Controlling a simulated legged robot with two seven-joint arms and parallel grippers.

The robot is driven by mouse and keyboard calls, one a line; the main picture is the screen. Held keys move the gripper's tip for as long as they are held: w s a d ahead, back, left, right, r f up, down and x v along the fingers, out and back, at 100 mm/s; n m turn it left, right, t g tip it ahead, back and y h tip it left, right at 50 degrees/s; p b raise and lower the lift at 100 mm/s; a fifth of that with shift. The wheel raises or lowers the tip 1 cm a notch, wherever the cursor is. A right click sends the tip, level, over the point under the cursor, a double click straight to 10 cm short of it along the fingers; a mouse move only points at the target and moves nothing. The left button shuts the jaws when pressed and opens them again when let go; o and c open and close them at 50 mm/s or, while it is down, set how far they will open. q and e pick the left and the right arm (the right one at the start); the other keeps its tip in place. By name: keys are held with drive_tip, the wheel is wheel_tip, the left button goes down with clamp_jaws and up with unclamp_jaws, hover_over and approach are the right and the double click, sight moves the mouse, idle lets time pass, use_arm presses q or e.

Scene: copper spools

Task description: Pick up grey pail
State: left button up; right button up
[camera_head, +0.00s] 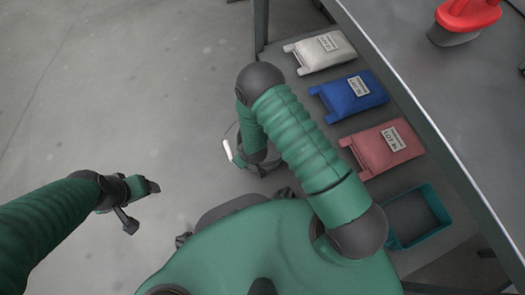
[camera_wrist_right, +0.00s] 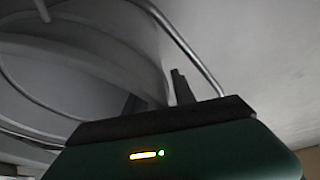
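The grey pail (camera_wrist_right: 95,62) fills the upper left of the right wrist view, close and tilted in the picture, with a bent wire handle (camera_wrist_right: 186,42) beside it. In the head view my right arm hides most of it; its white handle grip (camera_head: 228,150) shows at the left. My right gripper (camera_wrist_right: 156,97) is at the pail, with two dark fingers apart near its curved wall; contact cannot be told. My left gripper (camera_head: 142,206) is open and empty above bare floor, well left of the pail.
A grey table (camera_head: 415,90) stands at the right, with a red-handled brush (camera_head: 463,22) on it. On a lower level lie a white bag (camera_head: 325,50), a blue bag (camera_head: 350,94) and a red bag (camera_head: 385,147), near a teal bin (camera_head: 436,203). The left floor is clear.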

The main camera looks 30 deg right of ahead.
drive_tip(key=shift+r, duration=0.15)
drive_tip(key=shift+c, duration=0.5)
clamp_jaws()
idle(0.7)
